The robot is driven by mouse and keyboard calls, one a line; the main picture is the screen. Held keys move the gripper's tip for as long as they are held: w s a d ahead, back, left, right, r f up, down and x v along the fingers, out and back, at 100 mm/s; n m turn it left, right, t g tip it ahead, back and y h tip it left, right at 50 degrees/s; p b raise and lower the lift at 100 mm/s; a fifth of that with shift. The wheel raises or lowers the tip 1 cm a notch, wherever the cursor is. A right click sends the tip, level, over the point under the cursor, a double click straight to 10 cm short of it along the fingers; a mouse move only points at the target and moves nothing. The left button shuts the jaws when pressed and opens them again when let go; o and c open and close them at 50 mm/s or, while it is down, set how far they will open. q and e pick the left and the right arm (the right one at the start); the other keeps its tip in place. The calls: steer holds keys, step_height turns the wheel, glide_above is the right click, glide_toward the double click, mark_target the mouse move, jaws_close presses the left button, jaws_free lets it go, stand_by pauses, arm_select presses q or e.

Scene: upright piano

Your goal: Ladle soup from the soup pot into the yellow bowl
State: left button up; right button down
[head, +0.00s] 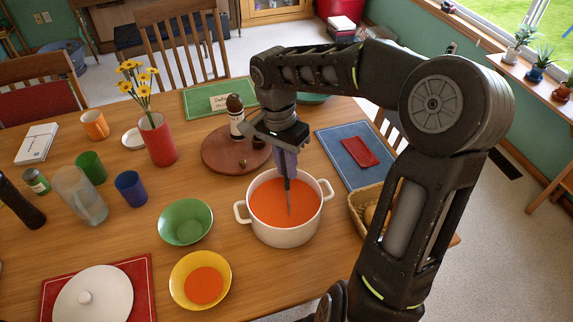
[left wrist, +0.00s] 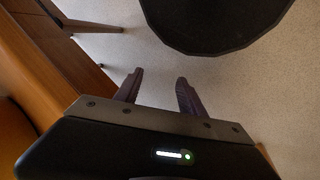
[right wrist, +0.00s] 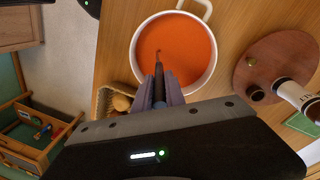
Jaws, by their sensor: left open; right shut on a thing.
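The white soup pot (head: 285,236) stands on the table with orange soup (head: 268,203) in it; it also shows in the right wrist view (right wrist: 140,72). My right gripper (head: 288,172) is above the pot, shut on the ladle (head: 289,200), whose handle runs down into the soup. The ladle's handle also shows between the fingers in the right wrist view (right wrist: 159,80); its bowl is hidden under the soup. The yellow bowl (head: 222,265) sits left of the pot and in front, with orange soup (head: 204,286) in it. My left gripper (left wrist: 158,84) is open and empty over the floor.
A green bowl (head: 186,221) sits just left of the pot. A round wooden board (head: 214,160) with bottles is behind it. A basket (head: 357,206) is at the right. A white lid (head: 94,296) lies on a red mat (head: 147,275) at the front left.

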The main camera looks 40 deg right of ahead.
steer(key=shift+r+p, duration=2.05)
steer(key=shift+r, duration=0.95)
steer(key=shift+r+p, duration=2)
steer(key=shift+r, duration=2.05)
steer(key=shift+a, duration=0.1)
